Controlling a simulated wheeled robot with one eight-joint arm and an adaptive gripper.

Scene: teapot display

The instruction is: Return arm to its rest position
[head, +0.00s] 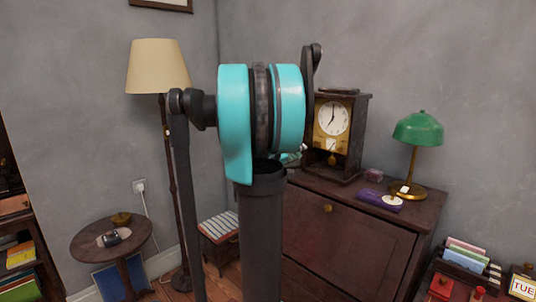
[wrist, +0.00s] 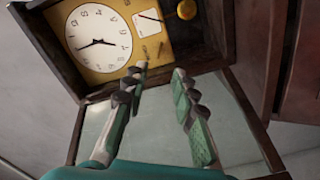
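My gripper (wrist: 160,72) shows in the wrist view with its two fingers apart and nothing visible between them. It points toward the dark wooden clock (wrist: 100,38), whose dial appears tilted there. I cannot tell whether the fingertips touch the clock. In the head view my teal and dark arm (head: 235,115) stands upright in the middle of the picture. It hides most of the gripper, with only a small teal part showing beside the clock (head: 332,118).
The clock stands on a dark wooden cabinet (head: 345,235) with a green lamp (head: 418,130) and a purple box (head: 378,200). A floor lamp (head: 158,67) and a round table (head: 90,240) stand left. A stool (head: 218,228) is behind my arm.

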